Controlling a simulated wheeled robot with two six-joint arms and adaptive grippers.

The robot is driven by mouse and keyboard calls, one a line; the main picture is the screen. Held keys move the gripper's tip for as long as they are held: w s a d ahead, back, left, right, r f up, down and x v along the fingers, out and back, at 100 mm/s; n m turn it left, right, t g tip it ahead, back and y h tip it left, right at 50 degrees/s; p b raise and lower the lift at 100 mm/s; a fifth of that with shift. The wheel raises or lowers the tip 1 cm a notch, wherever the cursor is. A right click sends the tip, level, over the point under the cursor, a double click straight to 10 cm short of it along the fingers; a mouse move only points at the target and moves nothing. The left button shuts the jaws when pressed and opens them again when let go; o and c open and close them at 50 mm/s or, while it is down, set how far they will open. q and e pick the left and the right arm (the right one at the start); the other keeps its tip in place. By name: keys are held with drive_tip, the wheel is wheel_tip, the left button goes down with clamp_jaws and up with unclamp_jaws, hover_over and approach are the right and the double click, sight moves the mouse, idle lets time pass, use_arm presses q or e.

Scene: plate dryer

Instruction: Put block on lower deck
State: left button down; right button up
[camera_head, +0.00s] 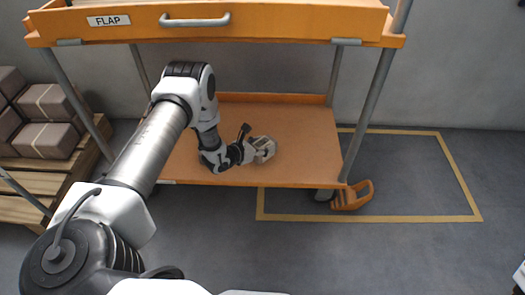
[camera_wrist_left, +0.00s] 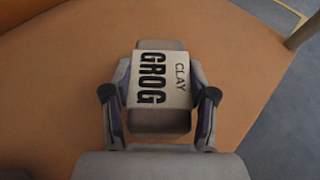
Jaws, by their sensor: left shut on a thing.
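My left gripper (camera_head: 256,152) reaches in over the lower deck (camera_head: 305,150) of the orange cart. In the left wrist view, the left gripper (camera_wrist_left: 160,103) is shut on a block (camera_wrist_left: 162,80) with a pale label reading "GROG CLAY". The block also shows in the head view (camera_head: 264,147), small at the gripper's tip. The bare lower deck (camera_wrist_left: 60,80) lies behind the block in the left wrist view. I cannot tell whether the block touches the deck.
The upper deck (camera_head: 290,22), marked "FLAP", hangs above the arm. Metal posts (camera_head: 370,105) stand at the cart's corners. Several wrapped blocks (camera_head: 48,140) sit on a wooden pallet (camera_head: 60,170) at left. An orange foot-like part (camera_head: 352,197) sticks out at the cart's front right.

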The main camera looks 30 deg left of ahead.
use_arm(q)
drive_tip(key=shift+w+f, duration=0.1)
drive_tip(key=shift+f, duration=0.6)
drive_tip(key=shift+r, duration=0.2)
drive_tip(key=shift+f, duration=0.1)
use_arm(e)
drive_tip(key=shift+f, duration=0.4)
use_arm(q)
drive_tip(key=shift+c, duration=1.7)
unclamp_jaws()
drive_tip(key=shift+r, duration=0.2)
drive_tip(key=p+v, duration=0.5)
drive_tip(key=v, duration=0.7)
drive_tip(key=shift+f, duration=0.2)
use_arm(e)
wheel_tip(320, 180, up, 5)
